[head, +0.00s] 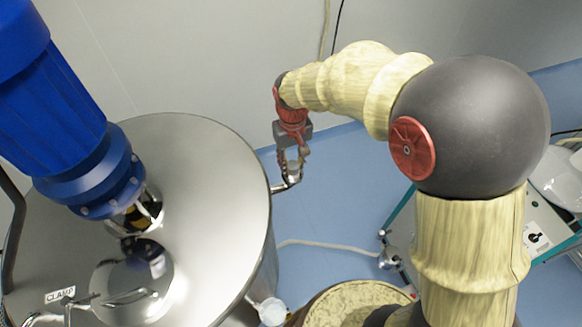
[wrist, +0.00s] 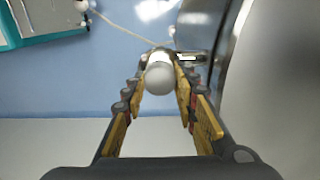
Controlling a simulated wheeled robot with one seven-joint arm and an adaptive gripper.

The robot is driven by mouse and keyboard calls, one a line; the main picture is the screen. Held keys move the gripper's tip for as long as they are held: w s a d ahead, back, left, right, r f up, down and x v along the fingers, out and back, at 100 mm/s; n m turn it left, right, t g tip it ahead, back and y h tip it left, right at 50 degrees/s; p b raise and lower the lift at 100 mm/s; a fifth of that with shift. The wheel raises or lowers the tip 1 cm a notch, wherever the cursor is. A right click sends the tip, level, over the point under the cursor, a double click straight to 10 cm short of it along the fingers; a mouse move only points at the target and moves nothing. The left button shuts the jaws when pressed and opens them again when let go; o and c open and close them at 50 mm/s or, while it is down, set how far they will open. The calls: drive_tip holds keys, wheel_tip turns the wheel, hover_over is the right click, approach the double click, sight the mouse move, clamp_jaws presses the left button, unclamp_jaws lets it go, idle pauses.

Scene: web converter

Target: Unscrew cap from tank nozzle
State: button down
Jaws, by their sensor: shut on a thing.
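The steel tank (head: 225,155) fills the left of the head view, and its curved wall (wrist: 275,75) is at the right of the wrist view. A short metal nozzle (head: 284,187) sticks out from its right side. My gripper (head: 292,164) points down at the nozzle's outer end. In the wrist view the round, pale cap (wrist: 159,79) sits between my fingertips (wrist: 162,74), and the gripper is shut on it. The nozzle (wrist: 192,58) runs from beside the cap toward the tank. In the head view the fingers hide the cap. I cannot tell whether the threads are engaged.
A blue motor (head: 60,110) stands on the tank lid. Another white fitting (head: 271,311) is low on the tank's side. A teal-edged machine (head: 540,238) stands at the right. A pale hose (head: 325,245) crosses the blue floor (head: 335,200). A wall is behind.

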drive_tip(key=n, duration=0.4)
idle(0.3)
drive_tip(key=n, duration=0.4)
drive_tip(key=n, duration=0.4)
idle(0.4)
